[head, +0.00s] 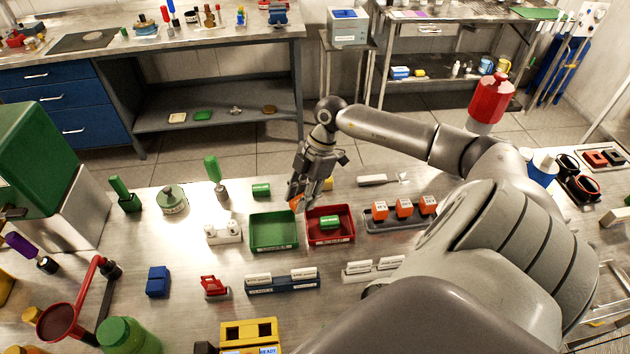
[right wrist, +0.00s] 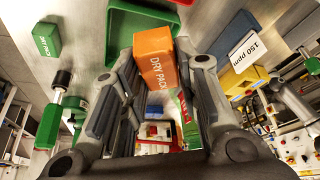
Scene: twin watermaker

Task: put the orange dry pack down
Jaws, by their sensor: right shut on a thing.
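The orange dry pack (head: 295,202) is held between the fingers of my right gripper (head: 302,194). In the right wrist view the orange dry pack (right wrist: 154,68) shows its "DRY PACK" label, with a finger on each side. In the head view the gripper points down near the back edges of a green tray (head: 274,244) and a red tray (head: 331,240). The pack appears above the gap between them; its exact height is unclear. The green tray looks empty. The red tray holds a green pack (head: 330,222). My left gripper is not in view.
Another green pack (head: 261,190) lies behind the green tray. A dark rack (head: 387,226) with several orange packs stands right of the red tray. A white double holder (head: 224,236) is on the left. Labelled card holders (head: 282,285) stand in front.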

